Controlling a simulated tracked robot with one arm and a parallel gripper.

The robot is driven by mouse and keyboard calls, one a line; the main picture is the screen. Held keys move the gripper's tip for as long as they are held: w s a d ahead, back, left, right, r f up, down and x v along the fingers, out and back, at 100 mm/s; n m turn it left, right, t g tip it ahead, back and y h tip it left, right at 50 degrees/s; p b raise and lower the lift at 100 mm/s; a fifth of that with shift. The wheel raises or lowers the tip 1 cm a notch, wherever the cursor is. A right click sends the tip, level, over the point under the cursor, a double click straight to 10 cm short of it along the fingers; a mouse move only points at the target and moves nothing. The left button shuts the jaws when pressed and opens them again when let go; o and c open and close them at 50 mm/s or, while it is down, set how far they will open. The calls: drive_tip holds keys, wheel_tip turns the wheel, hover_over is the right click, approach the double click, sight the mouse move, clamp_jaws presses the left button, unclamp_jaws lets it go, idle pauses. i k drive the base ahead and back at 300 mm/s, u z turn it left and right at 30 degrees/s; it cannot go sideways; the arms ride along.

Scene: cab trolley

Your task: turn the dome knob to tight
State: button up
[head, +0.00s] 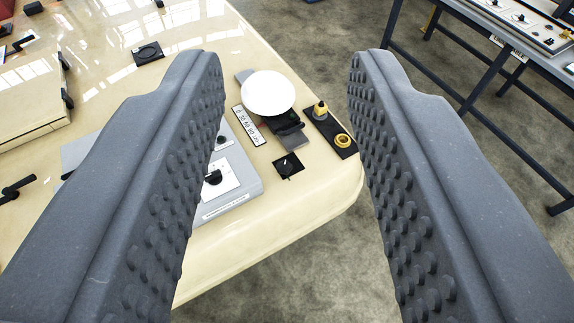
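A smooth white round cap (268,93), which looks like the dome knob, sits on a grey and black mount on the cream table. A white strip with printed numbers (249,126) lies just left of it. My gripper (287,62) is wide open, with its two studded grey fingers at the left and right. The white cap shows between the fingers, beyond and below them, with no visible contact. No mark for tight is readable from here. My left finger hides part of the table and the grey box.
A grey box (245,182) with a black knob is partly behind my left finger. A small black dial (288,165) and a black plate with yellow fittings (343,141) stand near the table edge. Another table (515,25) stands at upper right. Bare floor lies between.

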sight(285, 167)
drive_tip(key=z, duration=2.1)
drive_tip(key=k, duration=0.65)
drive_tip(key=u, duration=1.45)
drive_tip(key=i, duration=1)
drive_tip(key=z, duration=0.1)
